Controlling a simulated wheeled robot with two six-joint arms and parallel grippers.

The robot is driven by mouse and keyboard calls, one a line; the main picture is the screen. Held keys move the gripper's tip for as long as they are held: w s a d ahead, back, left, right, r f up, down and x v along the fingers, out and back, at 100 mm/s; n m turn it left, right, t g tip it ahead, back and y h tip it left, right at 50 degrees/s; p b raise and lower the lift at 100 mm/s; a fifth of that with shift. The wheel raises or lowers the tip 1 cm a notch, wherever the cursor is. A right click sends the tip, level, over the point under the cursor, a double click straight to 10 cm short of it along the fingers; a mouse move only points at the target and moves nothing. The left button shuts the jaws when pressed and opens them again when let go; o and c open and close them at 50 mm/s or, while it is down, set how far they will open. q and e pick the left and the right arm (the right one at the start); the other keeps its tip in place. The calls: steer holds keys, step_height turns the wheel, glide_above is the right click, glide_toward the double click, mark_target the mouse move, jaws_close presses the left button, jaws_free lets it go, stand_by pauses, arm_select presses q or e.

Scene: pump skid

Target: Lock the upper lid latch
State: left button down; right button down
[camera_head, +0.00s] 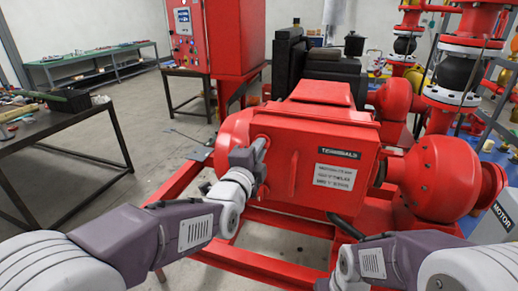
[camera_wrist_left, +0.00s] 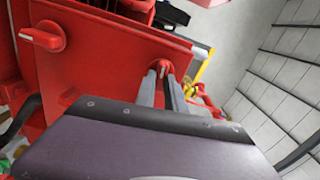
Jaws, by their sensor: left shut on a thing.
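The red terminal box (camera_head: 345,150) stands on the skid with its lid side facing me, marked with a black TERMINALS label (camera_head: 339,153). My left gripper (camera_head: 260,146) is at the upper left edge of the box. In the left wrist view its two grey fingers (camera_wrist_left: 162,88) are shut around the small red upper latch (camera_wrist_left: 163,68), whose tip shows between them. A second red latch knob (camera_wrist_left: 42,37) with a pale mark shows apart from the gripper in that view. My right arm's gripper is not visible.
A red control cabinet (camera_head: 214,35) stands behind. Red pump housings and pipes with flanges (camera_head: 455,85) fill the right side. A dark workbench (camera_head: 50,125) with tools is at the left.

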arm_select(q)
steer(key=shift+m, duration=0.5)
stand_by(0.3)
steer(key=c, duration=1.4)
jaws_free()
steer(key=v, duration=0.9)
